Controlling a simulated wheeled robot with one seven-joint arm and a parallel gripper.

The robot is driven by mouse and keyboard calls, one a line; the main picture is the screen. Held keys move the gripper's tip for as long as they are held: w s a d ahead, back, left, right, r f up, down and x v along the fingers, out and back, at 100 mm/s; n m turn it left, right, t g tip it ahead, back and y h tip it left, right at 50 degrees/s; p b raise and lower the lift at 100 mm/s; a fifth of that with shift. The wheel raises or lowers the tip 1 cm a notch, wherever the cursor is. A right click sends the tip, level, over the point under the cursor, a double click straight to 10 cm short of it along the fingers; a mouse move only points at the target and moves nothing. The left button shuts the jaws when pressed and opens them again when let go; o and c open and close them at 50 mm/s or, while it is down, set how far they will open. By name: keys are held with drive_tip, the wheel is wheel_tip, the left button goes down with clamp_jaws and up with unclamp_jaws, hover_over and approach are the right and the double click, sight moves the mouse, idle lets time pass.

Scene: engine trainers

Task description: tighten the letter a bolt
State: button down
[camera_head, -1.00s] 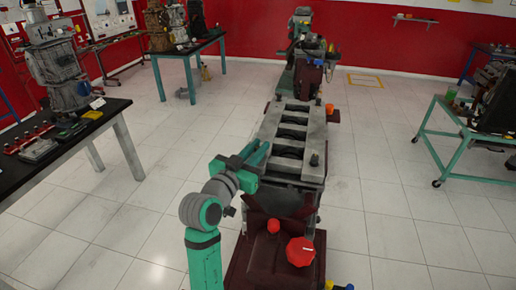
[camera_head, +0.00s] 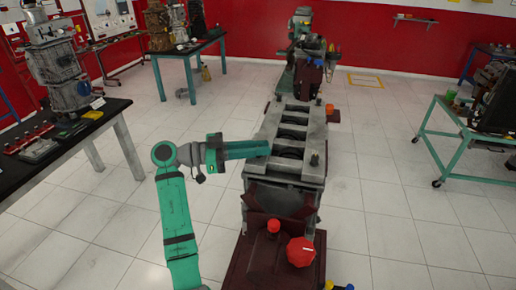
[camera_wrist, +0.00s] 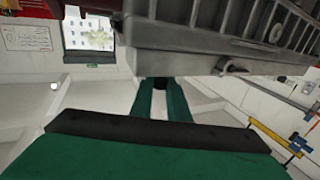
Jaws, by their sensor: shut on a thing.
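My gripper (camera_head: 264,149) points right, with its green fingers level and their tips at the upper left edge of the long grey machine bed (camera_head: 262,165). The wrist view also shows the gripper (camera_wrist: 160,84) with its fingertips close under the edge of a grey metal body (camera_wrist: 170,58). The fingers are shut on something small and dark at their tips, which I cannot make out. A small metal fitting (camera_wrist: 232,68) sits on the body's lower edge, right of the fingertips. No bolt marked with the letter A can be read in either view.
A red knob (camera_head: 300,251) and a smaller red cap (camera_head: 273,225) stand on the dark red near end. A black table (camera_head: 110,118) with engine parts is at left, a green trolley (camera_head: 425,130) at right.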

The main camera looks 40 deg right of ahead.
drive_tip(key=shift+m+g+y, duration=2.1)
drive_tip(key=shift+m+g, duration=0.1)
drive_tip(key=shift+g, duration=0.5)
drive_tip(key=shift+f, duration=0.15)
drive_tip(key=c, duration=1.7)
unclamp_jaws()
drive_tip(key=shift+r, duration=0.35)
drive_tip(key=r, duration=0.3)
drive_tip(key=shift+s+a+r, duration=0.1)
drive_tip(key=shift+s, duration=0.25)
drive_tip(key=s+a+r, duration=0.2)
drive_tip(key=s+r, duration=0.1)
drive_tip(key=s+a+r, duration=0.2)
drive_tip(key=s+r, duration=0.1)
drive_tip(key=s, duration=0.1)
drive_tip(key=s+a+r, duration=0.3)
drive_tip(key=s, duration=0.1)
drive_tip(key=shift+s+r, duration=0.1)
drive_tip(key=shift+s, duration=0.1)
